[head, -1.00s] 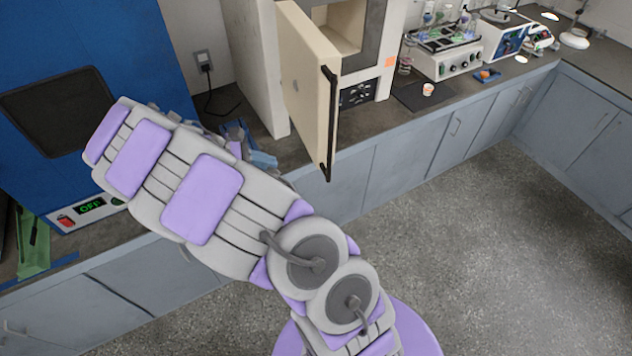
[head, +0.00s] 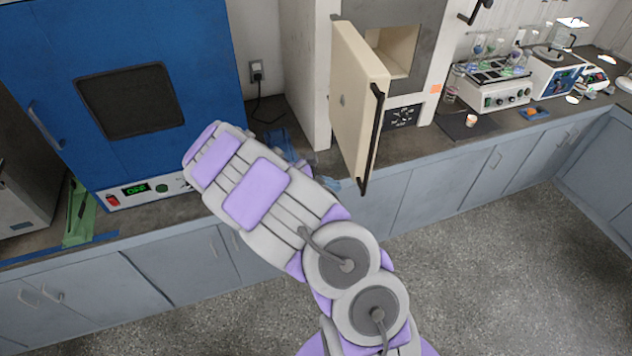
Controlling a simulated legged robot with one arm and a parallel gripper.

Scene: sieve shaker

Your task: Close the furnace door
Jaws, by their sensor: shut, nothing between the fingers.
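The furnace (head: 420,75) stands on the counter right of centre, with its light grey side at left and a control panel low on its front. Its cream door (head: 355,105) is swung wide open, out over the counter's front edge. A black bar handle (head: 373,140) runs down the door's free edge. The cream chamber (head: 398,62) shows behind it. My arm lies folded in front, left of and below the door, with a gap visible between them. My gripper cannot be made out; the arm hides where it would be.
A blue oven (head: 205,60) with a dark window and a display reading OFF stands at left. Bluish items (head: 280,145) lie on the counter by the arm. A shaker with flasks (head: 495,90) and a small cup (head: 471,120) are at right. Floor at right is clear.

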